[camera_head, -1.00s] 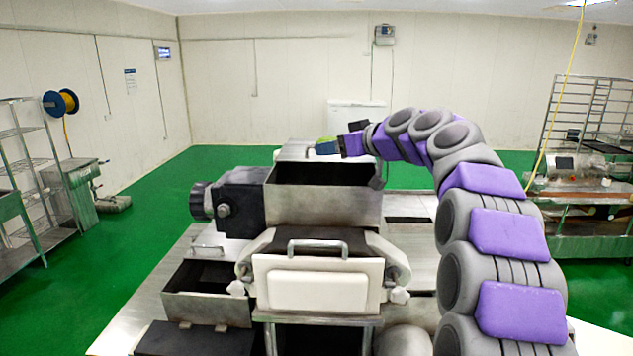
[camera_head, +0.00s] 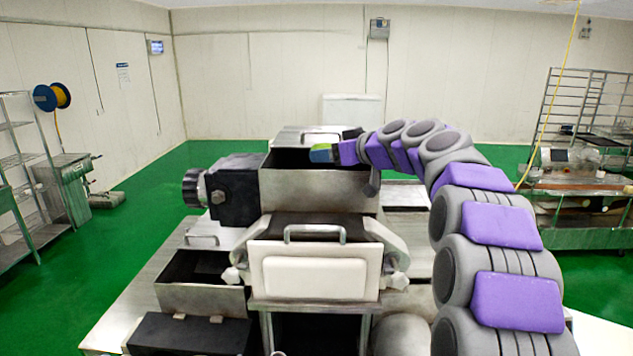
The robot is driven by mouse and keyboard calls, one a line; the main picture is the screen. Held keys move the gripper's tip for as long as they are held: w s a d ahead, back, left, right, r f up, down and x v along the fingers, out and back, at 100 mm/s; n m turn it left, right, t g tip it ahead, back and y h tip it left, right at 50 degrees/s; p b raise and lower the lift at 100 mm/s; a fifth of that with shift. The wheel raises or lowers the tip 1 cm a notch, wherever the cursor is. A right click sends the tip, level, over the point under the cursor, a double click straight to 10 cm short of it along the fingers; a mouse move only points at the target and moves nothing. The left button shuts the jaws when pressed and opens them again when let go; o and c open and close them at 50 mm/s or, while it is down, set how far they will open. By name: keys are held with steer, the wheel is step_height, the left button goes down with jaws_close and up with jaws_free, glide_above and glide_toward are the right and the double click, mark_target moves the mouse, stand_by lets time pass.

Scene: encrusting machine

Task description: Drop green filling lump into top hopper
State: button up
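The top hopper (camera_head: 318,190) is the open metal box with a dark inside, on top of the encrusting machine. My gripper (camera_head: 332,152) reaches in from the right and is at the hopper's opening, by its back right part. A small green lump (camera_head: 321,153) shows at the gripper's tip, with a bluish patch beside it. The lump is at the gripper's end, seen against the dark opening. The fingers are too small and too covered to tell how they sit on the lump.
A lower open hopper (camera_head: 203,298) stands at the left front of the machine. A black motor unit (camera_head: 232,190) sticks out left of the top hopper. A white panel with a handle (camera_head: 315,275) faces me. A wire rack (camera_head: 590,105) stands at the far right.

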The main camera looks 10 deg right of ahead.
steer(key=shift+w+a, duration=0.1)
steer(key=shift+a, duration=0.05)
steer(key=o, duration=0.9)
steer(key=shift+o, duration=1.4)
steer(key=shift+d, duration=0.2)
steer(key=b+v, duration=0.3)
steer(key=v, duration=1.4)
steer(key=shift+d+b, duration=0.15)
steer(key=shift+b, duration=0.15)
